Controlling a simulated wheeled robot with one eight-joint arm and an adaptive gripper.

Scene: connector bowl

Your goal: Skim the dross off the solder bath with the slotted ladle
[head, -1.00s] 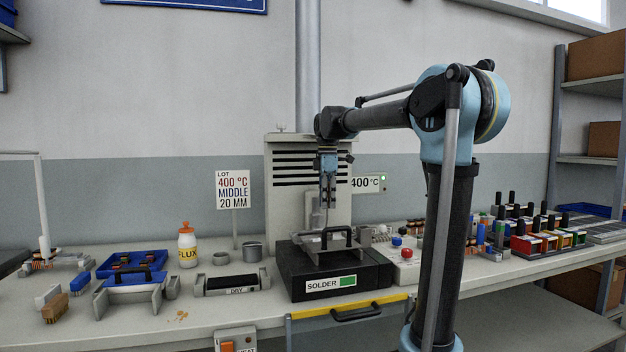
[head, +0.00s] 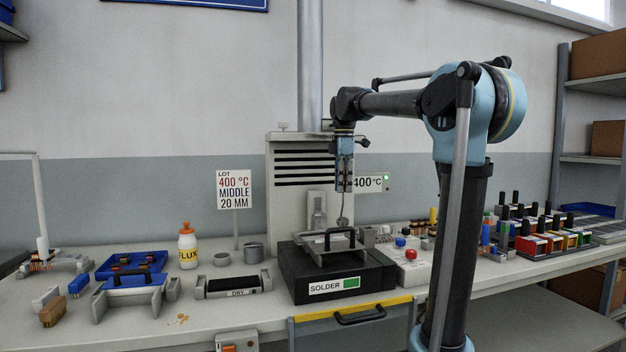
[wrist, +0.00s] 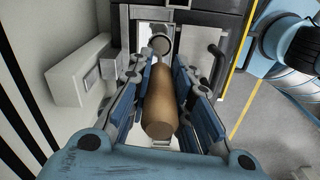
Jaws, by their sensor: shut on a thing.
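My gripper (head: 344,188) points down above the solder bath (head: 300,268), a black box labelled SOLDER. It is shut on the ladle's brown, rounded handle (wrist: 162,105). In the head view the ladle's thin grey lower part (head: 343,222) hangs below the fingers. In the wrist view its round end (wrist: 161,45) shows beyond the handle, over or near a bright opening in the bath. I cannot make out slots, dross, or whether the ladle touches the solder. A grey plate with a black handle (head: 341,232) sits on top of the bath.
A vented grey cabinet (head: 283,180) stands close behind the bath, with a pale upright holder (head: 318,208) before it. A DRY tray (head: 232,285), a cup (head: 253,249) and a flux bottle (head: 187,246) stand left. A button box (head: 408,266) stands right.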

